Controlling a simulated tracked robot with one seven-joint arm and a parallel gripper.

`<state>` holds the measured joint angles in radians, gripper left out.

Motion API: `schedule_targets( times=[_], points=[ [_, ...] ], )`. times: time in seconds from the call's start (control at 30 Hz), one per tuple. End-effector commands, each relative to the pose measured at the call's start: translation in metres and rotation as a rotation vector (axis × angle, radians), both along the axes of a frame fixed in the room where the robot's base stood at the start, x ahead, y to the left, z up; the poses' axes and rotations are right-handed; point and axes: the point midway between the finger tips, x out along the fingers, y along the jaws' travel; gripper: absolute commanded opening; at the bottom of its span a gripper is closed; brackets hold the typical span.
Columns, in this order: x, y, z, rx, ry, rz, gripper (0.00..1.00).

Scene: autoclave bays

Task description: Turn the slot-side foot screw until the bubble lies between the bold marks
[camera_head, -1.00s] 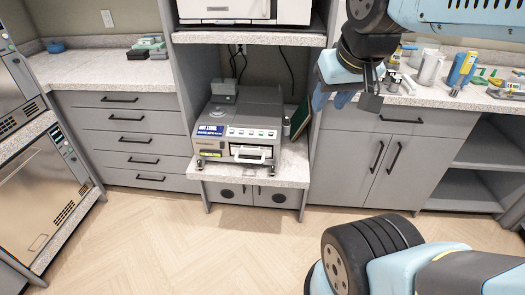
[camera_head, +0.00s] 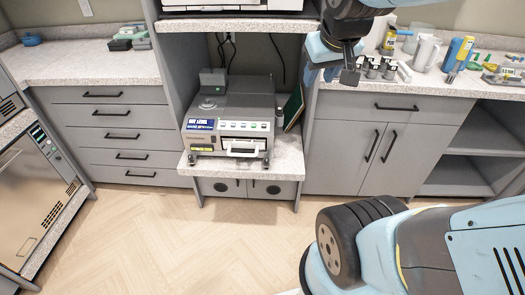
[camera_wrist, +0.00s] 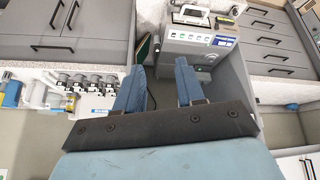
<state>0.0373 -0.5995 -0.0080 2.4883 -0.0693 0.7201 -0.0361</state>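A grey bench device (camera_head: 232,125) with a blue-and-white label, a row of buttons and a white front handle stands on a low shelf in the middle bay. It also shows in the wrist view (camera_wrist: 190,45), turned around. Small dark feet show under its front corners, the left foot (camera_head: 191,159) and the right foot (camera_head: 266,162). A round fitting (camera_head: 207,104) sits on its top left. The bubble and bold marks are too small to make out. My gripper (camera_wrist: 159,66) has two blue fingers apart with nothing between them. In the head view it hangs right of the device, higher and clear of it.
A green board (camera_head: 293,107) leans upright close to the device's right side. The right counter (camera_head: 435,88) carries bottles, a jug and small fittings. Cabinets flank the bay. The wooden floor (camera_head: 160,230) in front is clear.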

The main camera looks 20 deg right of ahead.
Motion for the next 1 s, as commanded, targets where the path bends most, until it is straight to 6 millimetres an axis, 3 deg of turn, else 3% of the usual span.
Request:
schedule_targets(
  times=[0.2, 0.5, 0.8, 1.0],
  points=[
    [0.065, -0.022, -0.03, -0.079, -0.029, 0.033, 0.38],
    [0.14, -0.049, -0.082, -0.161, -0.079, 0.115, 0.38],
    [0.199, -0.068, -0.15, -0.198, -0.129, 0.22, 0.38],
    [0.227, -0.077, -0.201, -0.195, -0.167, 0.296, 0.38]
  ],
)
